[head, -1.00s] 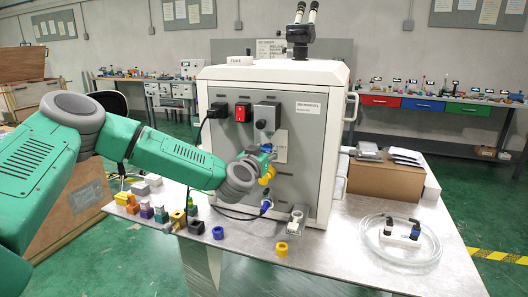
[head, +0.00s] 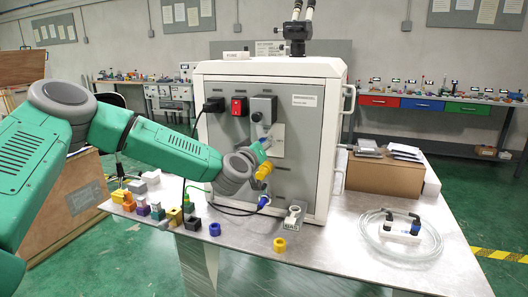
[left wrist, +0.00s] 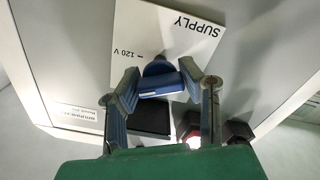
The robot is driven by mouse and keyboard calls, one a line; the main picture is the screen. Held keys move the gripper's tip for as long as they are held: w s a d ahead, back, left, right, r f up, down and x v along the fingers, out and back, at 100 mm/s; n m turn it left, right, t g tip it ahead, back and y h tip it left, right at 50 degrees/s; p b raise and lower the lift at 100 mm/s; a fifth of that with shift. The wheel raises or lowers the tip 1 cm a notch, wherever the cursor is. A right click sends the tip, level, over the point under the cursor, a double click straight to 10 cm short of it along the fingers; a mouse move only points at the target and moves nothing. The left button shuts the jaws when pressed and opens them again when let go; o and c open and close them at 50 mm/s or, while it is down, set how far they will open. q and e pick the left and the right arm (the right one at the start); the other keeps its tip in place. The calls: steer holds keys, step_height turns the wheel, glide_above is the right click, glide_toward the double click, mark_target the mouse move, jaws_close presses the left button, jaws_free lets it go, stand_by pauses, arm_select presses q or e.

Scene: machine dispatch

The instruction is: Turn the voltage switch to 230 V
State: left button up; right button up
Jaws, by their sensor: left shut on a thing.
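The voltage switch (left wrist: 167,83) is a blue bar-shaped knob on a dark round base, on the machine's grey panel. In the left wrist view it sits between the two fingers of my left gripper (left wrist: 163,86), which is shut on it. A white label (left wrist: 182,30) beside it reads SUPPLY, with a 120 V mark near the knob. A 230 V mark is not visible. In the head view my left gripper (head: 262,148) is at the panel, and its fingers mostly hide the knob. My right gripper is not in view.
A black plug (head: 214,106), a red switch (head: 239,106) and a grey box (head: 263,109) are above the gripper. Small coloured parts line the table's left edge. A coiled tube (head: 402,235) lies right.

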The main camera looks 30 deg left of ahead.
arm_select(q)
steer(key=n+b, duration=0.2)
steer(key=n, duration=0.1)
steer(key=n+b, duration=0.2)
steer(key=n, duration=0.1)
steer(key=shift+a+f+n+b, duration=0.15)
steer(key=shift+a+n+b, duration=0.05)
steer(key=shift+n+b, duration=0.1)
steer(key=n+b, duration=0.4)
steer(key=n, duration=0.2)
steer(key=shift+f+b, duration=0.15)
steer(key=shift+b, duration=0.15)
steer(key=shift+s+f, duration=0.1)
steer(key=o, duration=1.2)
steer(key=shift+c, duration=0.2)
steer(key=shift+o, duration=0.2)
steer(key=shift+s+a+r, duration=0.2)
steer(key=shift+s, duration=0.05)
steer(key=shift+w+f, duration=0.1)
